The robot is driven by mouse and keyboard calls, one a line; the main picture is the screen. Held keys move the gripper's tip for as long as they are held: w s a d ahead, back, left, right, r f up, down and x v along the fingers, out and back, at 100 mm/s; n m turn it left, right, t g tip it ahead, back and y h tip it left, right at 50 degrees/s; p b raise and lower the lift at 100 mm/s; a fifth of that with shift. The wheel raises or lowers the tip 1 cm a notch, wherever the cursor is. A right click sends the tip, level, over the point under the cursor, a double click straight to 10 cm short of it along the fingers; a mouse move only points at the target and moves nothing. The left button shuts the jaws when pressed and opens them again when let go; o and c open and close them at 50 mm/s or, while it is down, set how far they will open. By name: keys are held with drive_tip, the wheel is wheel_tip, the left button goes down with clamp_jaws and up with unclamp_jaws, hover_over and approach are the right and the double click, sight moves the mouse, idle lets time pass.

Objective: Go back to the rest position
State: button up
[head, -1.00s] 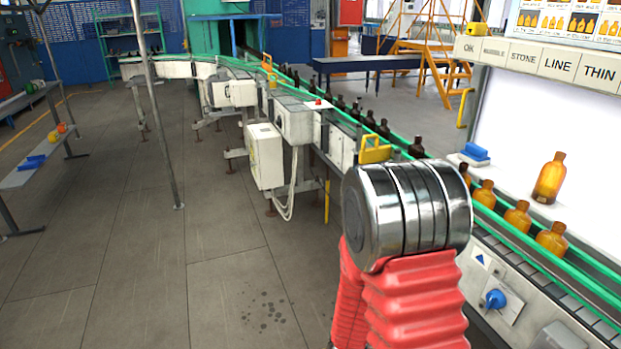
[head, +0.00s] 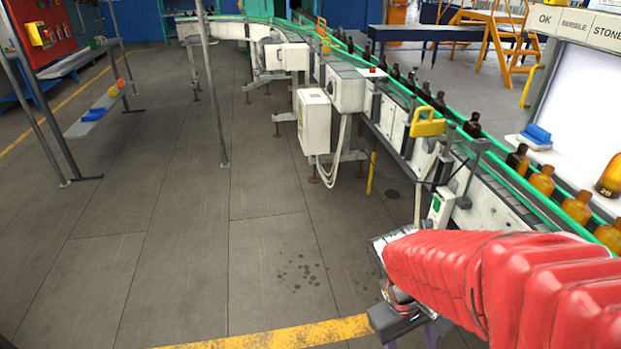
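My arm in its red sleeve reaches in from the right edge of the head view, low over the floor in front of the conveyor. Its end, my gripper (head: 405,325), shows only in part at the bottom, as a dark grey block below a metal joint. Its fingers are mostly hidden or out of frame, so I cannot tell whether it is open or shut. No bottle is seen at it. Amber bottles (head: 541,181) stand in a row on the conveyor (head: 495,200) at the right. Another amber bottle (head: 609,178) is cut by the right edge, before a white lit panel.
A metal post (head: 212,90) stands left of centre. A white box (head: 313,122) hangs on the conveyor's near side. A low shelf (head: 92,120) holds blue and orange items at left. A yellow floor line (head: 270,335) crosses the bottom. The floor between is clear.

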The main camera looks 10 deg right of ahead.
drive_tip(key=w+a+r+m+t+y, duration=0.1)
drive_tip(key=a+r+t, duration=0.2)
drive_tip(key=r, duration=0.5)
drive_tip(key=w+a+r+m+t+y, duration=0.1)
drive_tip(key=a+r+t, duration=0.3)
drive_tip(key=r, duration=0.3)
drive_tip(key=shift+w+a+r+m+y, duration=0.2)
drive_tip(key=shift+a+r+m+y, duration=0.05)
drive_tip(key=shift+r+m+y, duration=0.15)
drive_tip(key=shift+f, duration=0.1)
idle(0.3)
